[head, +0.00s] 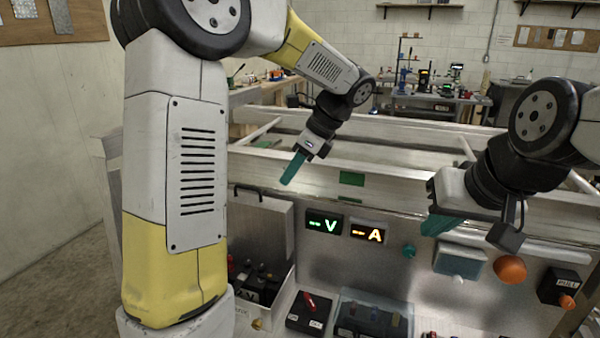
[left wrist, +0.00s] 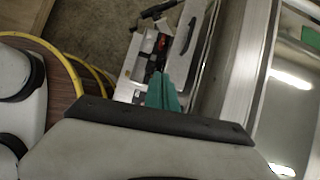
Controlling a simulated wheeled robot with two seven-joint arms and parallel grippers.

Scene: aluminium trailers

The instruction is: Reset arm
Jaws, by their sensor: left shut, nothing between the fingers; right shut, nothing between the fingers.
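My left gripper (head: 292,168) has teal fingers. It is shut and empty, held in the air in front of the aluminium trailer rails, above and left of the lit displays. Its teal fingers (left wrist: 163,92) also show in the left wrist view, pointing down past the rail. My right gripper (head: 436,225) is at the right of the head view, shut and empty, in front of the panel's upper edge. Part of it is hidden behind its own wrist housing.
A metal panel carries a green V display (head: 324,222), an amber A display (head: 368,232), an orange knob (head: 510,269) and a black box (head: 562,287). An open bin (head: 262,290) and switch boxes (head: 309,313) sit below. A workbench (head: 430,98) stands behind.

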